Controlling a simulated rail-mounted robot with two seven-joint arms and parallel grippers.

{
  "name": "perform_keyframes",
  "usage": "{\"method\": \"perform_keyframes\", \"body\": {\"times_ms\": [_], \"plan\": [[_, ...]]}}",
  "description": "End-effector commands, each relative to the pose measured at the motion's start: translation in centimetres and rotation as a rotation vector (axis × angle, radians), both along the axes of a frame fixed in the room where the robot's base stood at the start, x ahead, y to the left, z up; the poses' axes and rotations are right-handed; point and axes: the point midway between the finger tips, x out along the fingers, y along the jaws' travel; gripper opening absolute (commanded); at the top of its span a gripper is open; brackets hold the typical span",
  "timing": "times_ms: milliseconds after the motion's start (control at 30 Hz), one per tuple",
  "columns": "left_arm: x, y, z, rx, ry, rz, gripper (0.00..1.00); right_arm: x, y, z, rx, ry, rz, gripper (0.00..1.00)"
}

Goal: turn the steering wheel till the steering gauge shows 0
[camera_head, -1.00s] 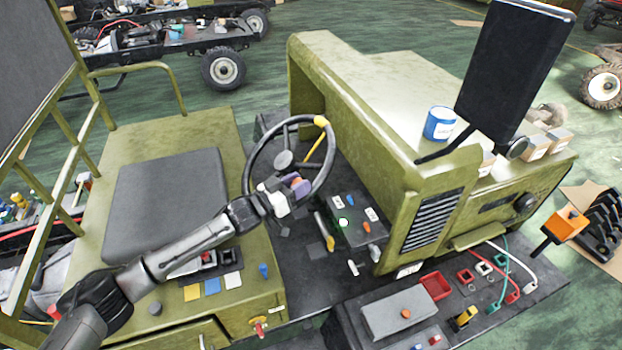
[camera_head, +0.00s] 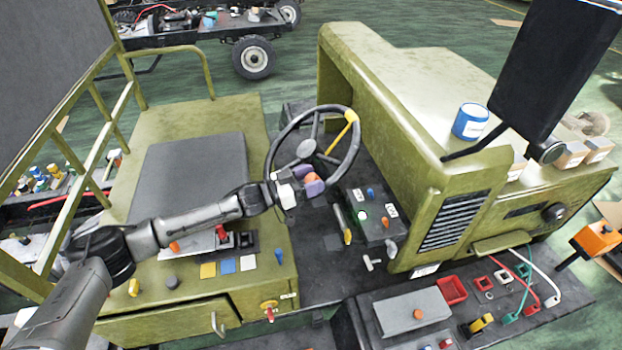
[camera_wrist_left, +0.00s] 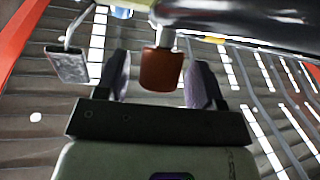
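The dark steering wheel (camera_head: 351,163) stands in front of the seat in the head view, with one yellow spoke pointing to the upper right. An orange-brown knob (camera_head: 312,177) sits on its near rim. My left gripper (camera_head: 305,186) is at this knob. In the left wrist view the knob (camera_wrist_left: 160,70) lies between my purple left gripper fingers (camera_wrist_left: 158,82). A gap shows on the knob's left side; contact on the right is unclear. I cannot make out a steering gauge or its reading. My right gripper is not in view.
The grey seat (camera_head: 190,175) lies left of the wheel. A small dark control box (camera_head: 375,215) stands right of the wheel, beside the green bonnet (camera_head: 400,130). A black panel (camera_head: 545,65) and a blue can (camera_head: 470,122) are on the bonnet side.

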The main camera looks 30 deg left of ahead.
Motion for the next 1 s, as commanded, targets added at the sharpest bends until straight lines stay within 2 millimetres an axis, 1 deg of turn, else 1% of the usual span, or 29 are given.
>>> {"method": "perform_keyframes", "body": {"times_ms": [233, 367, 467, 800, 1000], "plan": [[0.0, 0.0, 0.0, -0.001, -0.001, -0.001, 0.63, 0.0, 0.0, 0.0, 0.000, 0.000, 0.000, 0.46], [-0.7, 0.4, -0.2, 0.000, 0.000, 0.000, 0.63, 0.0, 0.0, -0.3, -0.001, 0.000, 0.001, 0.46], [-1.8, 1.3, -0.5, 0.001, 0.000, 0.000, 0.63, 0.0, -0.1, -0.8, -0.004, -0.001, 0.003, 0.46], [-7.5, 5.2, -1.2, 0.001, 0.004, 0.000, 0.63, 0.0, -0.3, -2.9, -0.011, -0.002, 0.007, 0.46], [-9.7, 6.7, -1.3, 0.001, 0.002, 0.001, 0.63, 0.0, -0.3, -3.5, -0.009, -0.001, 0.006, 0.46]]}}
